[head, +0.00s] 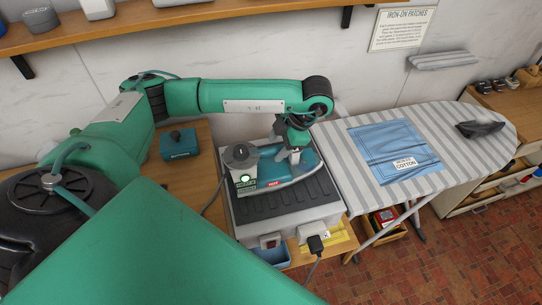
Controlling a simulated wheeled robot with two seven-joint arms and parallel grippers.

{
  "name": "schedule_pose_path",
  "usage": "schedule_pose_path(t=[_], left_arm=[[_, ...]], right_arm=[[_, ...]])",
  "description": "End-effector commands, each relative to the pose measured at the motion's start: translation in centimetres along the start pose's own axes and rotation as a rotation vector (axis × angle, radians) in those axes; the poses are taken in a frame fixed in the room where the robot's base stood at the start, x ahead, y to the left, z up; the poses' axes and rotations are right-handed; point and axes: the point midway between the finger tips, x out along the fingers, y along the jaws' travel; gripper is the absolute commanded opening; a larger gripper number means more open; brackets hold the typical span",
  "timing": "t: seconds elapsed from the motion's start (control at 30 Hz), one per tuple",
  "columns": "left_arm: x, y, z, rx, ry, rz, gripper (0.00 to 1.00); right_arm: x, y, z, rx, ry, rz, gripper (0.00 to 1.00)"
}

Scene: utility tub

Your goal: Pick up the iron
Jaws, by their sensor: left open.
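The iron (305,163) is teal with a pale soleplate and lies flat on the ribbed dark top of a grey station (322,191). A dark round knob and a red label show at its left and front side. My left gripper (294,157) points down at the iron's upper part, with its jaws open. The gripper and wrist hide part of the iron, and I cannot tell whether the fingers touch it. My right gripper is not in view.
A striped ironing board (341,154) with folded blue cloth (378,146) and a dark pointed object (480,128) stands to the right. A small teal box (178,147) sits on the wooden counter. A shelf (190,14) runs above my arm. A cord hangs at the station's front.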

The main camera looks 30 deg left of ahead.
Motion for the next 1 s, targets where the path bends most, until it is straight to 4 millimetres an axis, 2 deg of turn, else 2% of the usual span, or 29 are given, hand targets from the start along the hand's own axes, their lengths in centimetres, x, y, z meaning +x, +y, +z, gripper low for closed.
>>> schedule_pose_path(t=[0.33,0.67,0.7,0.77,0.93,0.97,1.0], left_arm=[[3.2,0.0,-0.3,0.001,0.003,-0.002,0.51],[3.8,0.1,-0.2,0.000,0.000,0.001,0.51],[3.8,0.1,-0.2,0.000,0.000,0.001,0.49],[3.8,0.1,-0.2,0.000,0.000,0.001,0.38],[3.8,0.1,-0.2,0.000,0.000,0.000,0.04],[3.8,0.1,-0.2,0.000,0.000,0.000,0.00],[3.6,0.2,-0.3,-0.001,-0.002,0.002,0.00]], right_arm=[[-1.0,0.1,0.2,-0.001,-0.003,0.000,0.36],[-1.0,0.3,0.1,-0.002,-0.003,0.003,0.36],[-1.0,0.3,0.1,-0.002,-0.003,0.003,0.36],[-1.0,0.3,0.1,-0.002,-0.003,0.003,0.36],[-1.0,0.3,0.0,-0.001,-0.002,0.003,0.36],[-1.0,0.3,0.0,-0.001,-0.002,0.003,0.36],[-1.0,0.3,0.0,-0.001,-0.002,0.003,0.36]])
